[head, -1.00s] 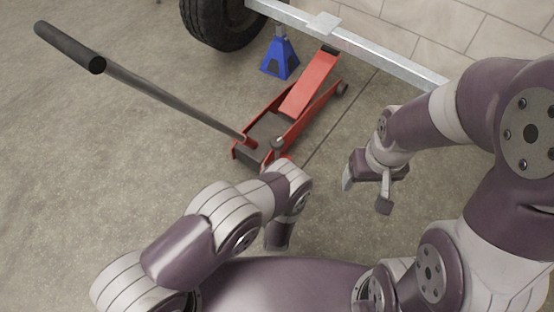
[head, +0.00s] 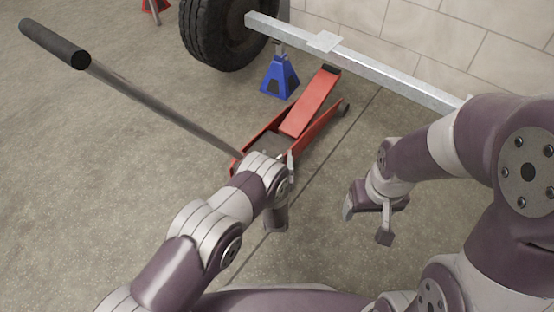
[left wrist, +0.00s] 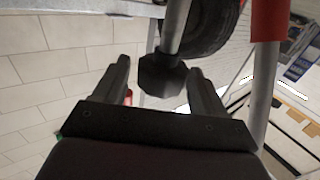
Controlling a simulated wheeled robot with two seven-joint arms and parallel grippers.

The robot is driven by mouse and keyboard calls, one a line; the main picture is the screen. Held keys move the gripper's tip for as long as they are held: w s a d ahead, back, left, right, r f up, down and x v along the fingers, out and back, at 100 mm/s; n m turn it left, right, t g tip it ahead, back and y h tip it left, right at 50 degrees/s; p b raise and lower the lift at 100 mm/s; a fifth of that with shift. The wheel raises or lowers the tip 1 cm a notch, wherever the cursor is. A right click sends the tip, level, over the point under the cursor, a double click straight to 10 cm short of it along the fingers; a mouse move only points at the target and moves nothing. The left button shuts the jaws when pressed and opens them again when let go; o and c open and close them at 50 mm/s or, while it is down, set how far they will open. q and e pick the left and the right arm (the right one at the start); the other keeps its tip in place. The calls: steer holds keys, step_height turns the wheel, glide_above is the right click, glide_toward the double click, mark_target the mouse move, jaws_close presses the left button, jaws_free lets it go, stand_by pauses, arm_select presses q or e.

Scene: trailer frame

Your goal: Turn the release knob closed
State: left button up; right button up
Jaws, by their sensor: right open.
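The red floor jack (head: 312,103) stands on the floor with its long dark handle (head: 160,105) rising to the upper left. In the left wrist view a dark, faceted release knob (left wrist: 161,76) on a grey shaft lies between the two fingers of my left gripper (left wrist: 159,64). These fingers are open, with the knob near their tips; I cannot tell whether either touches it. In the head view my left arm hides the knob and the jack's near end. My right gripper (head: 366,222) is open and empty, to the right of the jack.
A blue jack stand (head: 280,77) stands behind the jack under a metal trailer beam (head: 390,76). A tyre (head: 222,35) is at the upper middle. Part of a red stand (head: 155,6) shows at the top left. The floor at left is clear.

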arm_select(q)
steer(key=c, duration=0.9)
